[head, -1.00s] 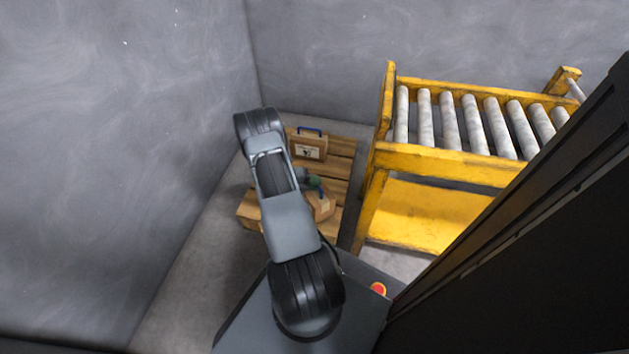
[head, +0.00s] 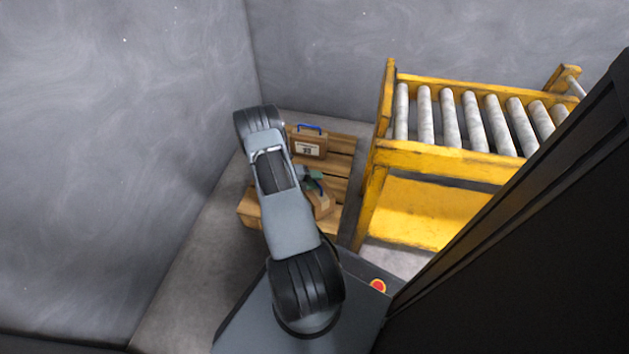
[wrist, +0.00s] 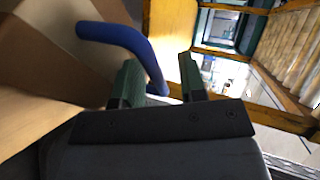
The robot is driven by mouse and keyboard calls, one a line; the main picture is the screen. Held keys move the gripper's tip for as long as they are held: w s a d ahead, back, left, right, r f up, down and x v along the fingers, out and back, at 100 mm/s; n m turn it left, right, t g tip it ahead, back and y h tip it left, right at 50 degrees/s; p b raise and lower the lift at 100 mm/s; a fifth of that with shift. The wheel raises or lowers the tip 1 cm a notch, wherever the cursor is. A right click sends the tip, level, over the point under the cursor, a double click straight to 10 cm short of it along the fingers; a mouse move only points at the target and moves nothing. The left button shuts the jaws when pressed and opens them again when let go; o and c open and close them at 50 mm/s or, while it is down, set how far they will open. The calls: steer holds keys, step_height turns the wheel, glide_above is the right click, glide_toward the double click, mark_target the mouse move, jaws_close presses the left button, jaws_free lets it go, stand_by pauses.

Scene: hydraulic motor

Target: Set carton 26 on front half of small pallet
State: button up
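A brown carton (head: 322,203) sits on the front part of the small wooden pallet (head: 339,163), partly hidden by my arm; its number does not show. My gripper (head: 313,182) is low over this carton. In the wrist view, my gripper (wrist: 162,80) has its two dark green fingers apart. A blue handle (wrist: 125,38) on a tan carton (wrist: 45,65) reaches down between them, with a gap visible beside it. Another carton (head: 309,145) with a blue handle and a white label stands on the back of the pallet; its number is too small to read surely.
A yellow roller conveyor (head: 440,158) stands close to the right of the pallet. Grey walls (head: 130,130) close off the left and back. Bare floor (head: 185,290) lies to the left front.

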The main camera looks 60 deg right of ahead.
steer(key=w+a+r+m+t+y+p, duration=0.2)
steer(key=w+a+r+m+p, duration=0.35)
steer(key=w+a+r, duration=0.7)
steer(key=s+a+r+m+t+y, duration=0.3)
steer(key=s+a+r+m+t, duration=0.1)
steer(key=a+r+m, duration=0.7)
steer(key=s+a+r+m+t+y+b, duration=0.1)
steer(key=s+a+r+m+t+y, duration=0.3)
steer(key=a+r+m, duration=0.7)
steer(key=s+a+m+t, duration=0.1)
steer(key=a+t, duration=0.1)
steer(key=a, duration=0.1)
steer(key=shift+s+a+r+y, duration=0.15)
steer(key=shift+a+r+y, duration=0.15)
steer(key=shift+a+r, duration=0.1)
step_height(320, 180, up, 38)
steer(key=t+p, duration=0.1)
steer(key=p, duration=3.5)
steer(key=shift+s+a, duration=0.2)
steer(key=shift+a, duration=0.05)
